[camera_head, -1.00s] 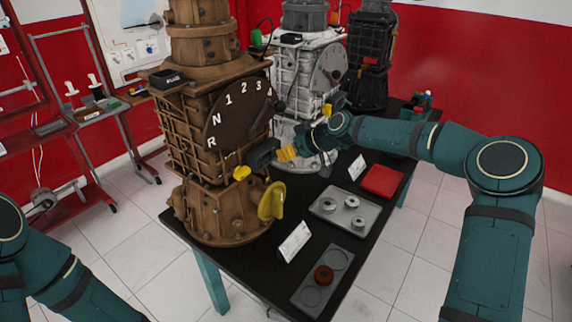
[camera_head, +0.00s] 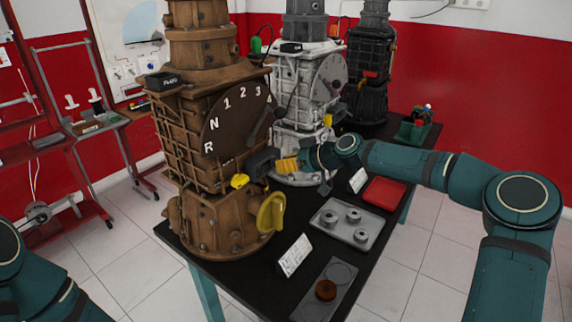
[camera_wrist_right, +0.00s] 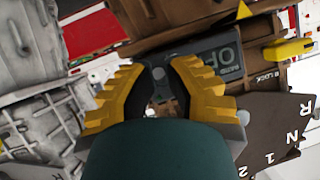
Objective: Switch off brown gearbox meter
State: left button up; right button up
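The brown gearbox (camera_head: 185,130) stands upright on the black table, with a dark dial marked R, N and numbers (camera_head: 232,115) on its face. A small dark grey box (camera_head: 262,163) is at its side below the dial. This box also shows in the right wrist view (camera_wrist_right: 215,62), with partly hidden lettering. I cannot tell for certain that it is the meter. A black box with white lettering (camera_head: 163,81) sits higher on the gearbox. My right gripper (camera_head: 278,165) is at the dark grey box, its yellow fingers (camera_wrist_right: 158,72) apart. Contact is unclear. My left gripper is out of view.
A grey gearbox (camera_head: 297,120) and a black one (camera_head: 367,75) stand behind. Grey trays (camera_head: 325,223), a red box (camera_head: 384,192) and a white card (camera_head: 295,256) lie on the table.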

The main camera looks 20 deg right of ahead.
jog(key=shift+o, duration=1.4)
jog(key=shift+s, duration=0.1)
jog(key=v, duration=1.2)
